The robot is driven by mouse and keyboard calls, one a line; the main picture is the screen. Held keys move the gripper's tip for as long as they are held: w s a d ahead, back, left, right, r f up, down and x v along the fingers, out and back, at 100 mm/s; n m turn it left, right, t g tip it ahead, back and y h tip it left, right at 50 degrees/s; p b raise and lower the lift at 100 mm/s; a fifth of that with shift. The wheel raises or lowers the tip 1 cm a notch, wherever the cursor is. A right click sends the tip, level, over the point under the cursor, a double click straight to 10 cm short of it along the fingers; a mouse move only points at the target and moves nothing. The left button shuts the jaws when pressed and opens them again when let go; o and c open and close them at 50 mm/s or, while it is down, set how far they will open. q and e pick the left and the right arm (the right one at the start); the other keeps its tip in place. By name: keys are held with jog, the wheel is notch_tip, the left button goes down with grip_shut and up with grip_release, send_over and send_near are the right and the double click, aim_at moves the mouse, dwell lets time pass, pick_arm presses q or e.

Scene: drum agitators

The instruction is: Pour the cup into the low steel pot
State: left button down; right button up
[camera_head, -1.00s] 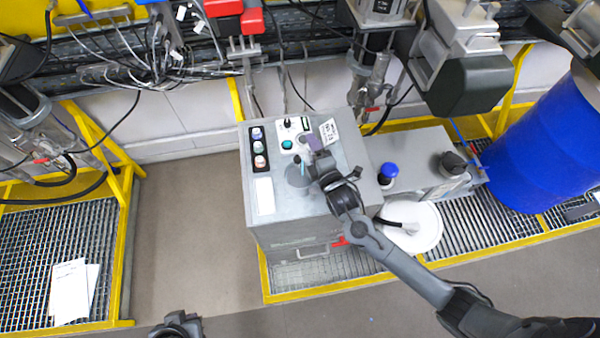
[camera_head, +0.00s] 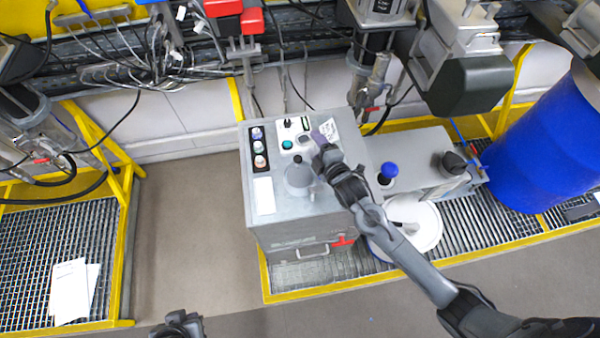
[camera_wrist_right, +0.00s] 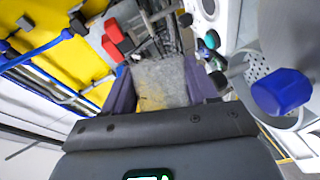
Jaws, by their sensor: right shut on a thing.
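My right gripper (camera_head: 320,138) is over the back of the grey cabinet top. Its purple fingers are shut on a grey, metallic-looking thing, apparently the cup (camera_wrist_right: 160,82), which fills the gap between them in the right wrist view. In the head view the cup is small and partly hidden by the fingers, so its tilt and contents cannot be told. A low grey round vessel, apparently the steel pot (camera_head: 298,174), is on the cabinet just left of and in front of the gripper. My left gripper (camera_head: 178,326) shows only as a dark part at the bottom edge; its jaws cannot be made out.
The grey cabinet (camera_head: 285,204) carries a button panel (camera_head: 259,147) at its left. A blue knob (camera_head: 389,170) stands to the right, above a white round drum (camera_head: 424,228) under my right arm. A blue barrel (camera_head: 548,150) is at far right.

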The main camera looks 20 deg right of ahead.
jog(key=shift+w+d+f, duration=0.1)
jog(key=shift+d, duration=0.1)
jog(key=m+y+p, duration=0.1)
jog(key=p, duration=0.1)
jog(key=r+m+g+p, duration=0.1)
jog(key=p, duration=0.2)
jog(key=shift+m+y, duration=0.4)
jog(key=shift+f+m+g+y+p, duration=0.3)
jog(key=shift+f+g+p, duration=0.1)
jog(key=shift+f, duration=0.05)
jog(key=shift+d+f+m+y+p, duration=0.2)
jog(key=shift+f+m+y+p, duration=0.25)
jog(key=shift+m, duration=0.25)
jog(key=d+f+m+y+b, duration=0.1)
jog(key=w+d+f+m+g+y+b, duration=0.1)
jog(key=f, duration=0.1)
jog(key=d+f+m+y+b, duration=0.1)
jog(key=d+f+m, duration=0.1)
jog(key=shift+w+g, duration=0.3)
jog(key=shift+d+f+m+y+b, duration=0.25)
jog(key=shift+d+f+m+b, duration=0.1)
jog(key=shift+b, duration=0.2)
